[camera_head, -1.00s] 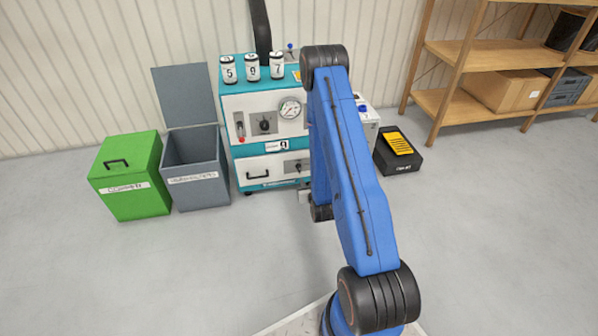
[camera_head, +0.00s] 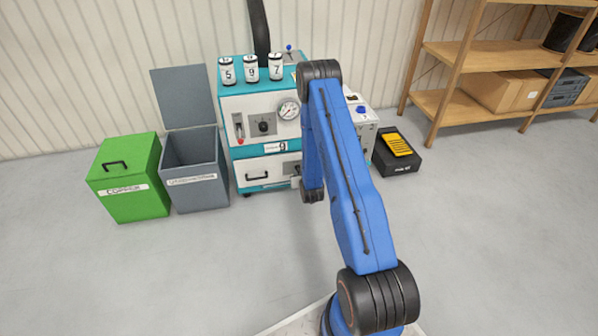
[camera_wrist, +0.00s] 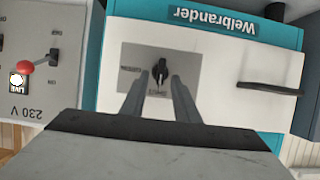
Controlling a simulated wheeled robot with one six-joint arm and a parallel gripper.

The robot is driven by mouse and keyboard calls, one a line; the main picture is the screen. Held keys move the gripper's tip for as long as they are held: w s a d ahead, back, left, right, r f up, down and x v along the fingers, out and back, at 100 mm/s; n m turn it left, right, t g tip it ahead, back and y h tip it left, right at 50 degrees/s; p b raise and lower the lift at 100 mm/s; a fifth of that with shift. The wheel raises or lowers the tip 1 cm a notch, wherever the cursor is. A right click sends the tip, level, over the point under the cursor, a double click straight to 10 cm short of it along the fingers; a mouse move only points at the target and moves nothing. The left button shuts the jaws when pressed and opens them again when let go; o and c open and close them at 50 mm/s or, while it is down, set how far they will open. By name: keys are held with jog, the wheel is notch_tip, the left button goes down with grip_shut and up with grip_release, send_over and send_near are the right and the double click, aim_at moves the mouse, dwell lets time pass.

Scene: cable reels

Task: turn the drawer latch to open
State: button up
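The drawer latch (camera_wrist: 160,72) is a small black knob on a grey plate with lettering on both sides, set in the white drawer front (camera_wrist: 215,85). In the head view the latch plate (camera_head: 290,168) is partly covered by my arm. My gripper (camera_wrist: 157,78) is open in the wrist view. Its two fingers point at the latch with the tips one to each side of it. I cannot tell whether they touch it. The black drawer handle (camera_wrist: 270,88) is right of the latch in this view. The drawer looks shut.
The teal cabinet (camera_head: 225,113) carries three numbered canisters (camera_head: 251,68), a gauge and a dial. A green bin (camera_head: 128,178) and an open grey bin (camera_head: 195,190) stand left. A red-knobbed switch (camera_wrist: 25,67) is beside the cabinet. The floor in front is clear.

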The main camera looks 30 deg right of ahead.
jog(key=shift+w+d+f, duration=0.15)
jog(key=shift+w+f, duration=0.1)
jog(key=shift+w, duration=0.25)
grip_shut()
jog(key=shift+s+d+f+m+t+y, duration=0.1)
jog(key=shift+d+f+m+t+y, duration=0.2)
jog(key=shift+m+t+y, duration=1.3)
jog(key=shift+s+d+f+m+t+y, duration=0.1)
jog(key=shift+d+f+m+y, duration=0.2)
jog(key=shift+m, duration=2.55)
jog(key=shift+d+f+m+t+y, duration=0.35)
jog(key=shift+m+t+y, duration=0.5)
jog(key=shift+m, duration=1.4)
